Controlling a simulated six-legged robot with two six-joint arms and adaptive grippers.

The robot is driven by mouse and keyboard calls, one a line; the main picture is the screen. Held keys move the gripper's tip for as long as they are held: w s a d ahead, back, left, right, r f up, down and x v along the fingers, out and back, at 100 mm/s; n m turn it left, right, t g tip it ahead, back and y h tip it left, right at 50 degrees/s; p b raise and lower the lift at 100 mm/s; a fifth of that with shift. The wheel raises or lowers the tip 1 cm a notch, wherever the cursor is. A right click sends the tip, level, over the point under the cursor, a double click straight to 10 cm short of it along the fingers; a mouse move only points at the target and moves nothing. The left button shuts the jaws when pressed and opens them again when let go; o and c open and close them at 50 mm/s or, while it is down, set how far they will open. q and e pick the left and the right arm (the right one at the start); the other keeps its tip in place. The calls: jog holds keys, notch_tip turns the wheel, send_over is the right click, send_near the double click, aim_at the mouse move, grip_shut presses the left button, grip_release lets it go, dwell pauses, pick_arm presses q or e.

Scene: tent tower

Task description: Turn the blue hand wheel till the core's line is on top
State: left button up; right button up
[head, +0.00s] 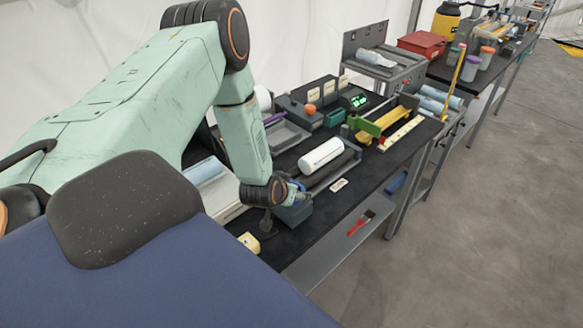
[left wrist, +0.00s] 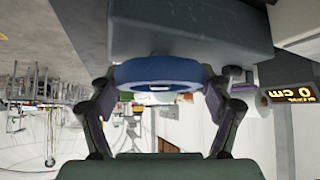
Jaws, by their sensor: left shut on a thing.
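The blue hand wheel (left wrist: 150,70) fills the upper middle of the left wrist view, in front of a grey housing (left wrist: 190,30). My left gripper (left wrist: 160,92) has one finger on each side of the wheel's rim and is shut on it. In the head view the left gripper (head: 291,194) is at the near end of the roller stand, mostly hiding the wheel. The white core (head: 322,154) lies on the dark rollers (head: 335,170). I cannot make out its line clearly. My right gripper is in neither view.
A green and yellow device (head: 371,125) stands beyond the core on the dark bench. A purple-handled tool in a grey tray (head: 285,137) and an orange knob (head: 310,109) are behind. A red brush (head: 362,222) lies on the lower shelf. The floor at right is clear.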

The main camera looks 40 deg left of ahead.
pick_arm(q)
jog(key=shift+s+d+f, duration=0.1)
jog(key=shift+s+f, duration=0.15)
jog(key=shift+s, duration=0.1)
dwell(0.3)
jog(key=o, duration=1.1)
jog(key=shift+s+r, duration=0.25)
jog(key=shift+r, duration=0.15)
jog(key=shift+o, duration=0.2)
jog(key=shift+w+f, duration=0.15)
jog(key=shift+w, duration=0.25)
jog(key=v, duration=1.2)
jog(key=shift+s, duration=0.15)
